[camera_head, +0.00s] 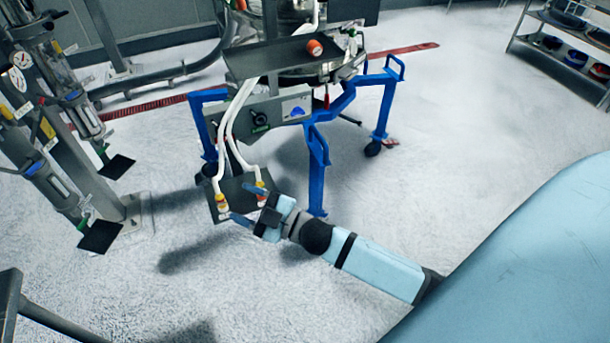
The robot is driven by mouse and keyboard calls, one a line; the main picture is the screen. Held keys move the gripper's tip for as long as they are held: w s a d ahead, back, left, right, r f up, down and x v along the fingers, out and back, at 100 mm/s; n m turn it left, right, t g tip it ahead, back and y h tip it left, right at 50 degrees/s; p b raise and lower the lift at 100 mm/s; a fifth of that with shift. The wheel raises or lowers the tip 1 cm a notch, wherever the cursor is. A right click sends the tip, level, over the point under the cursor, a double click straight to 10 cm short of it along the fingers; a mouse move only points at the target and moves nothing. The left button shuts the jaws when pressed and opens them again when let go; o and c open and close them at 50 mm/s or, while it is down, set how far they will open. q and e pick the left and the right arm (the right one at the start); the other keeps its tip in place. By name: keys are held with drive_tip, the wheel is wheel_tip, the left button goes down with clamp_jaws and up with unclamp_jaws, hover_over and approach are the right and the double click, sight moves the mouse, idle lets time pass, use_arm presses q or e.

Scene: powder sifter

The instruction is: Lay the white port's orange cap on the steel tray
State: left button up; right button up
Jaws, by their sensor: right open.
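An orange cap (315,47) lies on its side on the dark steel tray (262,62), near the tray's right end, on top of the blue-legged machine. Two white hoses run down to yellow-and-orange fittings, a left one (222,204) and a right one (261,188), at a low dark plate (234,188). I cannot tell which fitting is the white port. My right gripper (243,202) is open at this plate, its fingers pointing left. One finger is near each fitting, and I see nothing held between them. My left gripper is out of view.
The blue frame (316,170) of the machine stands close beside my right gripper. Grey columns with gauges (60,150) rise at the left. A shelf (570,45) stands at the far right. The floor on the right is clear.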

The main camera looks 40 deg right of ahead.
drive_tip(key=s+d+f+m+g+h, duration=0.2)
drive_tip(key=s+f+m+g+h, duration=0.4)
drive_tip(key=s+f, duration=1.1)
wheel_tip(320, 180, down, 2)
drive_tip(key=m+h, duration=0.2)
drive_tip(key=m, duration=0.2)
drive_tip(key=shift+d+m, duration=0.2)
drive_tip(key=shift+m, duration=0.2)
wheel_tip(320, 180, up, 7)
drive_tip(key=p, duration=0.7)
drive_tip(key=shift+d+p, duration=0.2)
drive_tip(key=shift+p, duration=0.1)
drive_tip(key=shift+a+r, duration=0.1)
drive_tip(key=shift+r, duration=0.1)
